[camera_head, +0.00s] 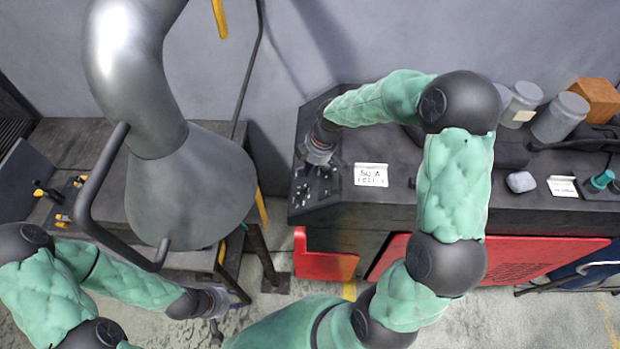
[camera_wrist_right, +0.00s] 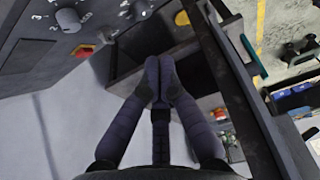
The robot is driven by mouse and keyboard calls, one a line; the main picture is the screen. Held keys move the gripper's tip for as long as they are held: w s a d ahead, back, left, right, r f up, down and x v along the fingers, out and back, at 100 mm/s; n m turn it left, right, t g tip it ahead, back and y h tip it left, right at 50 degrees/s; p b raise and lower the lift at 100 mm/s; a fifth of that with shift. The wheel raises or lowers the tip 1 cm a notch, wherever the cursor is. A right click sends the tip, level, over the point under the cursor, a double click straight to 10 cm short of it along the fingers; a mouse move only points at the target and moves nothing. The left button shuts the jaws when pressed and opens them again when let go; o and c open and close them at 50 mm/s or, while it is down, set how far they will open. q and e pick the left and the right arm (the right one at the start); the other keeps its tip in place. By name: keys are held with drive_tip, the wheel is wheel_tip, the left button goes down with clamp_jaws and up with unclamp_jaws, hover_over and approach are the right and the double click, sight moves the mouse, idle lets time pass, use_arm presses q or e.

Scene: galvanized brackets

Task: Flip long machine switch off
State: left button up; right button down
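The machine's dark control panel (camera_head: 318,187) is at the left end of the bench, with several small knobs on it. In the right wrist view the panel (camera_wrist_right: 40,52) fills the upper left, with round dials and a red-and-yellow switch (camera_wrist_right: 84,51). I cannot make out which control is the long switch. My right gripper (camera_head: 317,153) is over the panel. In the right wrist view my right gripper (camera_wrist_right: 160,64) has its fingertips together with nothing visible between them; I cannot tell whether it touches the panel. My left gripper (camera_head: 214,302) is low at the left, away from the panel; its fingers are unclear.
A large grey metal duct hood (camera_head: 190,190) with a bar handle stands at the left, above a dark table (camera_head: 75,135). A white card (camera_head: 371,175) lies right of the panel. Grey jars (camera_head: 560,117) and an orange-brown box (camera_head: 597,100) stand at the back right.

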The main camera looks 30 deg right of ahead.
drive_tip(key=shift+a+r, duration=0.1)
drive_tip(key=shift+r, duration=0.85)
